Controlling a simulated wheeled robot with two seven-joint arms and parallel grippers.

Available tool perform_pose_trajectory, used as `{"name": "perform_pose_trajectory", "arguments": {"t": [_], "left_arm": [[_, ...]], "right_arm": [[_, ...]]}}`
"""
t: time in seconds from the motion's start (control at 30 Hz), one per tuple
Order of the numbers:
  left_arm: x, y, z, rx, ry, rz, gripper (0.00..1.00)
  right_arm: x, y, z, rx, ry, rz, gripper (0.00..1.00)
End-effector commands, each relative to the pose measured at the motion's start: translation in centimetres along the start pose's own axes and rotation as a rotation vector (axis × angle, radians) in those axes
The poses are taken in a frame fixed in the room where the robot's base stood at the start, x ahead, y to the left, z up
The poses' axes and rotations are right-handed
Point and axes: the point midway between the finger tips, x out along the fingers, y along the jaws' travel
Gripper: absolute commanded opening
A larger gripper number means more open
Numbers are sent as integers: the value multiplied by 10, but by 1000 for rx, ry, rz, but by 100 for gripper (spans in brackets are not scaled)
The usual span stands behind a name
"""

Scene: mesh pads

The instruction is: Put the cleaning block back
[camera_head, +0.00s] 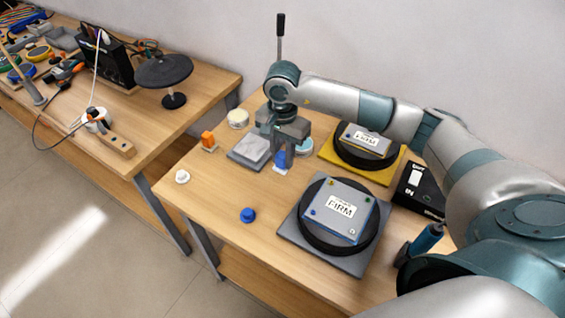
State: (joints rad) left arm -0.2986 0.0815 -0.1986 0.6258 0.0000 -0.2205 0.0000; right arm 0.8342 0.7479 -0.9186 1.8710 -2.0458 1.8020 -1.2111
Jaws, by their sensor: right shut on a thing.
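My right gripper (284,150) points down over the back left part of the near table. It is shut on a small blue block (281,161), which I take to be the cleaning block. The block's upper part is hidden between the fingers. A small white patch (281,171) shows right under it; I cannot tell whether the block touches it. A grey square pad (243,155) lies just left of the gripper. My left gripper is not in view.
Two round black pads with FIRM plates stand on a grey base (345,262) and a yellow base (388,177). A black box (418,190), a blue bottle (427,238), an orange block (208,139), a blue knob (248,215) and a white knob (182,176) stand around. The front left tabletop is mostly clear.

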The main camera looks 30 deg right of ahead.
Motion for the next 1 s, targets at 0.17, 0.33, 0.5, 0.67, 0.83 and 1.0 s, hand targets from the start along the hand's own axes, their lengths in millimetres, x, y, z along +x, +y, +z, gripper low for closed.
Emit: {"name": "perform_pose_trajectory", "arguments": {"t": [0.17, 0.33, 0.5, 0.67, 0.83, 1.0], "left_arm": [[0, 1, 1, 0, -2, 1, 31], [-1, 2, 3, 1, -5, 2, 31], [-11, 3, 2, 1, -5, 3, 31], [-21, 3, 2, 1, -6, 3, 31], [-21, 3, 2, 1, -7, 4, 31], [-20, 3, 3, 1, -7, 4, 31]], "right_arm": [[1, 0, 0, 0, 0, 0, 2], [1, 0, 0, 0, -1, 0, 2], [14, 0, 1, 0, -3, 3, 2], [32, 0, 1, 1, -3, 2, 2], [41, 0, 0, 0, -1, 0, 2], [41, 0, 0, 0, -1, -1, 2]]}}
